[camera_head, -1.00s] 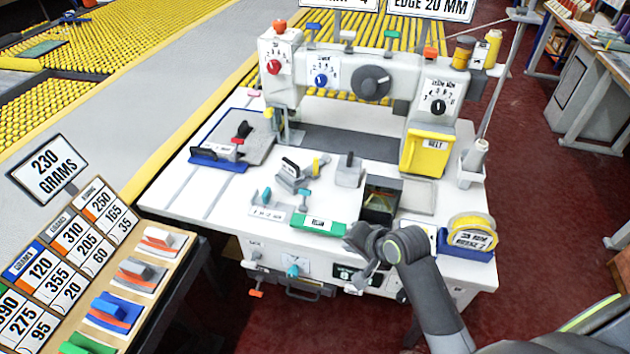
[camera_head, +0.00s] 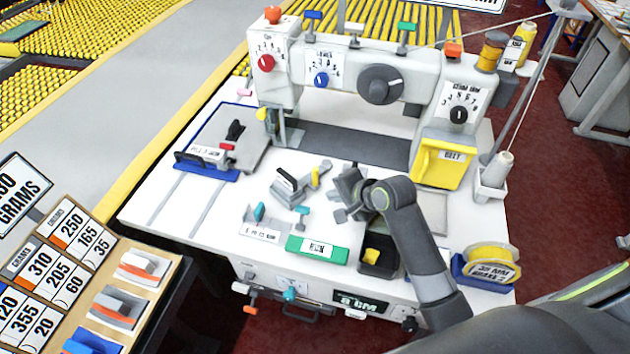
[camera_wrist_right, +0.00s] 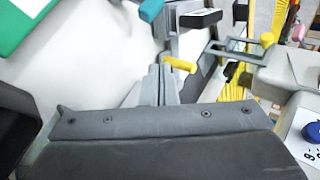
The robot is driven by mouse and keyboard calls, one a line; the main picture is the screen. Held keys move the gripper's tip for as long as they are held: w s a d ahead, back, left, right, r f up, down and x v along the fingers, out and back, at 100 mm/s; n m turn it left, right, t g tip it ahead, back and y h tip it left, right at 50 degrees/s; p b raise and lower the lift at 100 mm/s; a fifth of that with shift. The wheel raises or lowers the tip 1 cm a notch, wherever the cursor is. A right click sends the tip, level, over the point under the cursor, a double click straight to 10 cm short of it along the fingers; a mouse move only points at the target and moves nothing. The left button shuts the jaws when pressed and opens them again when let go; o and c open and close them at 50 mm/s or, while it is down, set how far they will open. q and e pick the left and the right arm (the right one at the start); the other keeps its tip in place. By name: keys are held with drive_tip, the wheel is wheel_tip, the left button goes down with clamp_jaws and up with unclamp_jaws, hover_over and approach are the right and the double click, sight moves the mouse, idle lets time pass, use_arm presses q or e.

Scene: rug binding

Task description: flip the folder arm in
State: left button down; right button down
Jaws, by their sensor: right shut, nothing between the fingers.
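The folder arm (camera_head: 297,186) is a small grey metal piece with a black grip bar and a yellow knob. It stands on the white table in front of the sewing machine. In the right wrist view its yellow knob (camera_wrist_right: 180,64) and black bar (camera_wrist_right: 201,18) show just beyond the fingers. My right gripper (camera_head: 341,203) is shut and empty, over the table just to the right of the folder arm. A small gap seems to lie between them; contact cannot be told. My left gripper is not in view.
A teal lever (camera_head: 259,211) and green plate (camera_head: 318,249) lie in front. A black bin (camera_head: 378,262) is under my right arm. The sewing machine (camera_head: 430,85) rises behind. A yellow tape roll (camera_head: 491,262) is at right.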

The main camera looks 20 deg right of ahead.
sight(306, 195)
drive_tip(key=x, duration=0.8)
drive_tip(key=shift+a, duration=0.2)
drive_tip(key=shift+w+a+f, duration=0.2)
drive_tip(key=shift+w+f, duration=0.2)
drive_tip(key=shift+w, duration=0.1)
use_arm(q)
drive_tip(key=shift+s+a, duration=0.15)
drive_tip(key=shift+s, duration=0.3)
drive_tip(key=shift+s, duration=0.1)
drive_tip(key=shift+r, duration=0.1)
